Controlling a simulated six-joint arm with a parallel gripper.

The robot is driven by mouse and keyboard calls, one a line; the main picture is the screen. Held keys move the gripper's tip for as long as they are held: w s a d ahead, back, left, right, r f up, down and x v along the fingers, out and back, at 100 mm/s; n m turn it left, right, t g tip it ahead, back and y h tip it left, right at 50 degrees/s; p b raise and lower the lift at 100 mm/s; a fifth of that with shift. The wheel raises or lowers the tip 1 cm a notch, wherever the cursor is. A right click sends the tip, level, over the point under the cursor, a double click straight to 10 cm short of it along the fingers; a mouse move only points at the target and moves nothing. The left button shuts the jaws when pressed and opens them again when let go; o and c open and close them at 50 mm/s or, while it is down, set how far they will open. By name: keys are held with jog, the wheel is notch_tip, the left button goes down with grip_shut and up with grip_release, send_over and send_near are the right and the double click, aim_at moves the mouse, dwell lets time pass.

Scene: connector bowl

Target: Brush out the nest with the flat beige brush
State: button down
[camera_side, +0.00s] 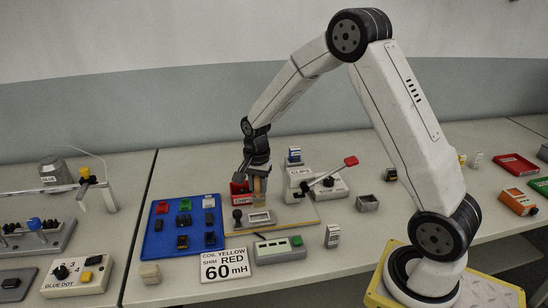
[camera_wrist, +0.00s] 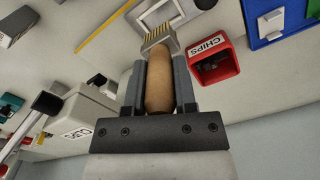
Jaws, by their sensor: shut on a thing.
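My gripper (camera_side: 257,178) is shut on the flat beige brush (camera_side: 258,187). In the wrist view the brush's rounded wooden handle (camera_wrist: 159,85) sits between the two dark fingers (camera_wrist: 160,80), with its metal collar and comb-like yellowish bristles pointing away from the gripper. The nest (camera_side: 259,217) is a light grey frame with a dark opening on the beige base board. It also shows at the top of the wrist view (camera_wrist: 148,20), partly cut off. The bristle end is at the nest's back edge; I cannot tell whether it touches. I cannot make out debris in the nest.
A red CHIPS box (camera_side: 241,196) stands close beside the brush, left in the side view. A blue tray (camera_side: 160,243) of connectors lies left, and a sign (camera_side: 226,264) and grey-green box (camera_side: 278,250) lie in front.

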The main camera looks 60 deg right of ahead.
jog(key=shift+r, duration=2.1)
jog(key=shift+r, duration=0.1)
